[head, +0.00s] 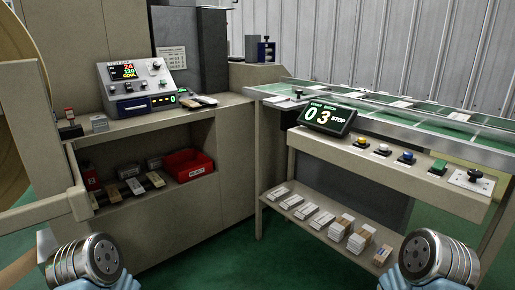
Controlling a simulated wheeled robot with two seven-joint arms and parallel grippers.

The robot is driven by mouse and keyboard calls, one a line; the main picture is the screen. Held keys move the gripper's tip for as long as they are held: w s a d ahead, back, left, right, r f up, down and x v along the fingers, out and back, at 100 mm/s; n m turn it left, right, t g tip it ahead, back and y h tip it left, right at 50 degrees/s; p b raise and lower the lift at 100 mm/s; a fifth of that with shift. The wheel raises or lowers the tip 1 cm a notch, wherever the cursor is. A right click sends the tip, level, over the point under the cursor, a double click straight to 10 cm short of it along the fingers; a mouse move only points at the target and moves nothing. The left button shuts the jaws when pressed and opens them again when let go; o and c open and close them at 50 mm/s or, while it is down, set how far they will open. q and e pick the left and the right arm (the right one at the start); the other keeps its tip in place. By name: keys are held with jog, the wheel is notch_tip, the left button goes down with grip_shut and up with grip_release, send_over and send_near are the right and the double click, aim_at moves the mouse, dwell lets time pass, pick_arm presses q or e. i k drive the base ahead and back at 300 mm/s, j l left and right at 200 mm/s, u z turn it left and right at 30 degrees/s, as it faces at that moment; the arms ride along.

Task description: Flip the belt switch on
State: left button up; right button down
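No label that I can read marks the belt switch. A pale plate with a black knob (474,176) sits at the right end of the control shelf and may be it; its position is too small to read. Another small black knob (298,94) stands at the near left end of the conveyor. The green conveyor belt (345,95) runs along the back right. A display (328,117) reads 03 and STOP. Rounded metal parts of my two arms show at the bottom left and bottom right, but no gripper fingers are in view.
Yellow (363,142), white (383,148), blue (405,157) and green (438,166) buttons line the control shelf (400,172). Small packs (320,219) lie on the shelf below. A control box (135,85) and red bin (188,165) are at left. Green floor is open between.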

aim_at(439, 165)
jog(key=j+z, duration=0.1)
jog(key=z, duration=0.8)
jog(key=l+z, duration=0.1)
jog(key=z, duration=0.25)
